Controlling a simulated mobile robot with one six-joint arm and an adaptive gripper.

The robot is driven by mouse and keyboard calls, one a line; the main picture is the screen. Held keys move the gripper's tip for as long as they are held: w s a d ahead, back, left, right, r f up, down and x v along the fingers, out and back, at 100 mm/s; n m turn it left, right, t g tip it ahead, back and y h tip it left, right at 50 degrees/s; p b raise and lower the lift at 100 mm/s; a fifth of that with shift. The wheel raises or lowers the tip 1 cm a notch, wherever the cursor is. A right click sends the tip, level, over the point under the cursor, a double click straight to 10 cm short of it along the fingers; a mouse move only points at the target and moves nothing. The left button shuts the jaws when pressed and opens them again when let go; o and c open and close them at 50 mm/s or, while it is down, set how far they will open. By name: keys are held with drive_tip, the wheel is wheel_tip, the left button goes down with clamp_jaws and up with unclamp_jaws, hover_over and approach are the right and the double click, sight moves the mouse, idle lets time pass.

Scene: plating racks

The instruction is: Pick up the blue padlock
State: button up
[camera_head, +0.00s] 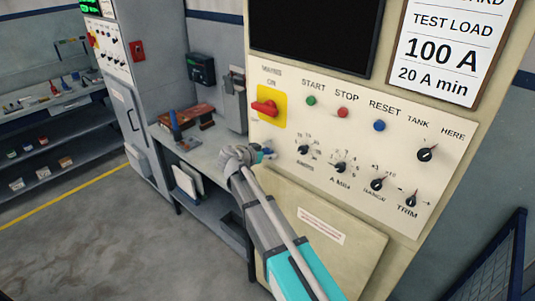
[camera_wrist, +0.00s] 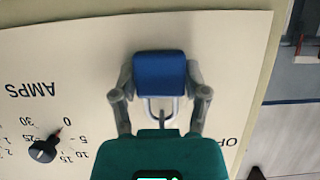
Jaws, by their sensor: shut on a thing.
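The blue padlock (camera_wrist: 160,78) shows in the wrist view between the two fingers of my gripper (camera_wrist: 160,80). Its blue body is at the far end, and its pale metal shackle points back toward the palm. My gripper is shut on the body from both sides. The cream control panel lies behind the padlock. In the head view my gripper (camera_head: 262,156) is in front of the panel's left part, below the yellow plate. A little blue shows at its tip there, but the padlock is mostly hidden.
The cream panel (camera_head: 340,195) carries a red rotary handle (camera_head: 264,107) on a yellow plate, push buttons and several black knobs. A workbench (camera_head: 205,146) with a brown item (camera_head: 193,121) stands to the left. The grey floor (camera_head: 100,230) at lower left is clear.

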drive_tip(key=shift+r, duration=0.1)
drive_tip(key=shift+r+p, duration=0.6)
drive_tip(key=shift+p, duration=0.15)
drive_tip(key=shift+s+a+r, duration=0.1)
drive_tip(key=shift+r, duration=0.05)
drive_tip(key=s+a, duration=1.1)
drive_tip(key=s, duration=0.3)
drive_tip(key=shift+s+a+f, duration=0.15)
drive_tip(key=shift+s+f, duration=0.1)
drive_tip(key=shift+f, duration=0.05)
idle(0.4)
drive_tip(key=shift+s+a, duration=0.15)
idle(0.4)
drive_tip(key=shift+v, duration=1.1)
drive_tip(key=shift+s+a, duration=0.15)
drive_tip(key=shift+s, duration=0.1)
